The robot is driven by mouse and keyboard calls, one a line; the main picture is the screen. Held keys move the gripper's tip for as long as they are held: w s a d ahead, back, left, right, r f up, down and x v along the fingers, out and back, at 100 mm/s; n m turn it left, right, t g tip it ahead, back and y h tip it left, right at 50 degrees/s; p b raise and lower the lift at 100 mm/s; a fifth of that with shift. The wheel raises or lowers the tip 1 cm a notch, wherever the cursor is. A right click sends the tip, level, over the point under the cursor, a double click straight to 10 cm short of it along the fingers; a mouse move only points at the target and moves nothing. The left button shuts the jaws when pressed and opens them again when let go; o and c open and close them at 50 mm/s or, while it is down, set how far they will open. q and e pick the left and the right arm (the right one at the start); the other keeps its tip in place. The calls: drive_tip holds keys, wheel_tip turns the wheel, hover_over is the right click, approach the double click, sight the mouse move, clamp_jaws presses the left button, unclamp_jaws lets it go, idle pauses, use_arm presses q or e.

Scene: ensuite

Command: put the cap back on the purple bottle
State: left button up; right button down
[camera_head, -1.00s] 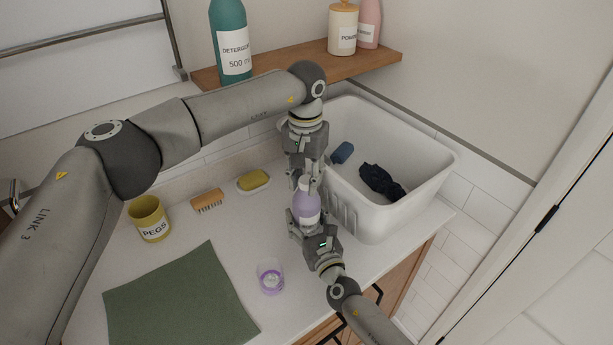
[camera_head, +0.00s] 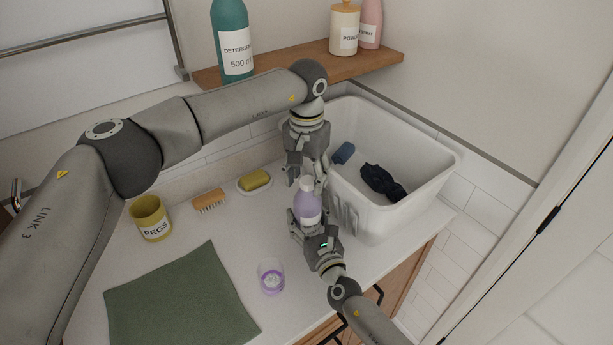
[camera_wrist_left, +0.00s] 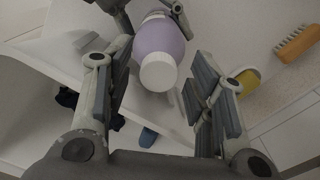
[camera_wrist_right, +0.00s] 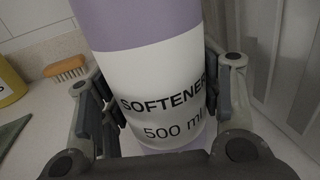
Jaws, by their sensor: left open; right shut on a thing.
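The purple bottle (camera_head: 307,209) stands upright on the counter beside the white basin, with a white SOFTENER label in the right wrist view (camera_wrist_right: 165,95). A white cap (camera_head: 307,184) sits on its top; the left wrist view shows the cap (camera_wrist_left: 158,72) from above, looking level, though how tightly it sits I cannot tell. My right gripper (camera_head: 309,225) is shut on the bottle's body from the front. My left gripper (camera_head: 307,179) is open just above the cap, its fingers apart on either side and clear of it in the left wrist view (camera_wrist_left: 160,105).
The white basin (camera_head: 430,185) with a blue block and dark cloth is close at right. A shelf (camera_head: 290,68) hangs behind.

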use_arm(q)
wheel_tip(320, 180, up, 4)
drive_tip(key=shift+r, duration=0.15)
drive_tip(key=shift+c, duration=0.3)
